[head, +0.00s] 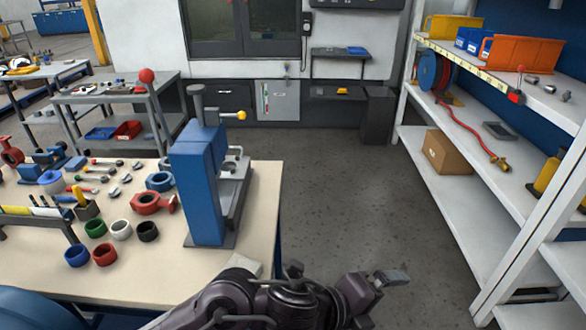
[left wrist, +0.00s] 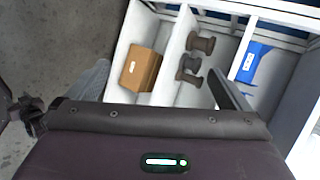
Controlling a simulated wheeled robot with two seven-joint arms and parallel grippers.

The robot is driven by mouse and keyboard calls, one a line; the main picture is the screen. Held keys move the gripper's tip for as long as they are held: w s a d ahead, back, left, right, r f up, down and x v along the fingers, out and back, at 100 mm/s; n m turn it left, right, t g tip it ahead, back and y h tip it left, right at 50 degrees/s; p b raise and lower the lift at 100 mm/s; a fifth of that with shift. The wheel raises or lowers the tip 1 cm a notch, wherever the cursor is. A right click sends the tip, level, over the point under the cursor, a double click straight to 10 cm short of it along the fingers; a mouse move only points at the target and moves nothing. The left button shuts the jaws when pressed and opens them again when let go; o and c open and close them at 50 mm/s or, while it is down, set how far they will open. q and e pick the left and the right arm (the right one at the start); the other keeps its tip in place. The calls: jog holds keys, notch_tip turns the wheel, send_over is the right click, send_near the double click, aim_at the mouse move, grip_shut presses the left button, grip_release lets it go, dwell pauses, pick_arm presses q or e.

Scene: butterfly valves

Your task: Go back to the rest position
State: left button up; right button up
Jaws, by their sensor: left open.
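My left gripper (head: 388,279) shows at the bottom of the head view, right of the workbench and over the grey floor. In the left wrist view its two fingers (left wrist: 158,72) stand wide apart, with nothing between them. Behind them, that view shows white shelving with a cardboard box. Red valve bodies (head: 147,203) and a blue one (head: 160,181) lie on the workbench (head: 150,270), away from the gripper.
A blue press (head: 200,190) stands at the bench's right edge, close to my left arm. Several coloured rings (head: 121,229) lie on the bench. White shelving (head: 470,185) with a cardboard box (head: 446,152) stands at right. The floor (head: 340,200) between is clear.

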pick_arm(q)
jog(key=w+a+f+n+t+y, duration=0.1)
jog(key=w+a+n+t+y, duration=0.15)
jog(key=a+n, duration=0.6)
jog(key=w+a+f+n+t+y, duration=0.1)
jog(key=w+a+f+n+y, duration=0.15)
jog(key=a+n, duration=0.65)
jog(key=s+a+f+n+g+y, duration=0.3)
jog(key=s+a+f+n, duration=0.25)
jog(key=a, duration=0.25)
jog(key=s+a+f+n+g+y, duration=0.2)
jog(key=s+a+f+n, duration=0.2)
jog(key=s+a+n, duration=0.3)
notch_tip(320, 180, down, 28)
jog(key=s+m+g, duration=0.1)
jog(key=s+a+f, duration=0.2)
jog(key=s+f, duration=0.7)
jog(key=s, duration=0.1)
jog(key=s+a+f+g, duration=0.1)
jog(key=s+a+f, duration=0.1)
jog(key=s+f, duration=0.8)
jog(key=shift+a+f, duration=0.15)
jog(key=shift+a, duration=0.1)
jog(key=shift+s+g, duration=0.1)
jog(key=shift+g, duration=0.15)
